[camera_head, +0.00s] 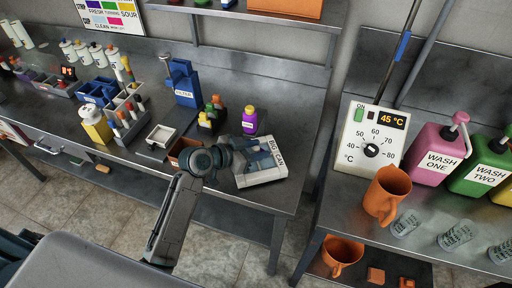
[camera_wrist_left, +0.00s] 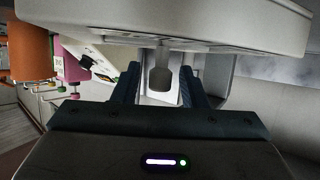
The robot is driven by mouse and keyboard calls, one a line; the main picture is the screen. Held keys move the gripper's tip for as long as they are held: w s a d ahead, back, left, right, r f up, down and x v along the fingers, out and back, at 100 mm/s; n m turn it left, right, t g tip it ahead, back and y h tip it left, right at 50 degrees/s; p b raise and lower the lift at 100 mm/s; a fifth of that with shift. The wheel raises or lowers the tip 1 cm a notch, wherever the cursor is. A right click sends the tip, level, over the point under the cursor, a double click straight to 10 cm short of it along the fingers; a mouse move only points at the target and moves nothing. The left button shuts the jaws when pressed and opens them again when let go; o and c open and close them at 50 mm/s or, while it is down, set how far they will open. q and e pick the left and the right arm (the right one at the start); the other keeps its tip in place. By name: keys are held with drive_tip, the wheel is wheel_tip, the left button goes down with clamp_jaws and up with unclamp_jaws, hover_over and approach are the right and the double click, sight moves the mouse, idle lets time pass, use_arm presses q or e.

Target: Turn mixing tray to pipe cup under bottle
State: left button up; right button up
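A pale, low tray-like unit (camera_head: 262,180) sits at the front right corner of the left bench, with a label on its right edge. I cannot tell for certain that it is the mixing tray, and my gripper covers part of it. My left gripper (camera_head: 268,158) is over this unit. In the left wrist view, its two dark fingers (camera_wrist_left: 158,88) stand apart, with a grey rounded stub (camera_wrist_left: 160,78) showing between them; contact is not clear. A purple bottle (camera_head: 249,121) with a yellow cap stands just behind. I cannot make out a pipe cup. My right gripper is not in view.
A small white tray (camera_head: 160,135), a blue holder (camera_head: 185,85) and a yellow bottle (camera_head: 95,127) stand to the left. A gap separates this bench from the right one, which holds a temperature box (camera_head: 369,140), an orange jug (camera_head: 387,192) and wash bottles (camera_head: 440,153).

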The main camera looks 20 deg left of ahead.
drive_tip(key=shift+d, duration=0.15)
use_arm(q)
clamp_jaws()
drive_tip(key=shift+f+b, duration=0.15)
drive_tip(key=shift+b, duration=0.15)
drive_tip(key=m+g+h+b, duration=0.2)
drive_tip(key=m+g+b, duration=0.1)
drive_tip(key=b, duration=0.1)
drive_tip(key=shift+f+h+b, duration=0.15)
drive_tip(key=shift+h+b, duration=0.25)
drive_tip(key=shift+m+b, duration=0.3)
drive_tip(key=shift+m, duration=0.2)
drive_tip(key=shift+r+m+g+h, duration=0.25)
drive_tip(key=shift+m+g+h, duration=0.05)
drive_tip(key=shift+g, duration=0.3)
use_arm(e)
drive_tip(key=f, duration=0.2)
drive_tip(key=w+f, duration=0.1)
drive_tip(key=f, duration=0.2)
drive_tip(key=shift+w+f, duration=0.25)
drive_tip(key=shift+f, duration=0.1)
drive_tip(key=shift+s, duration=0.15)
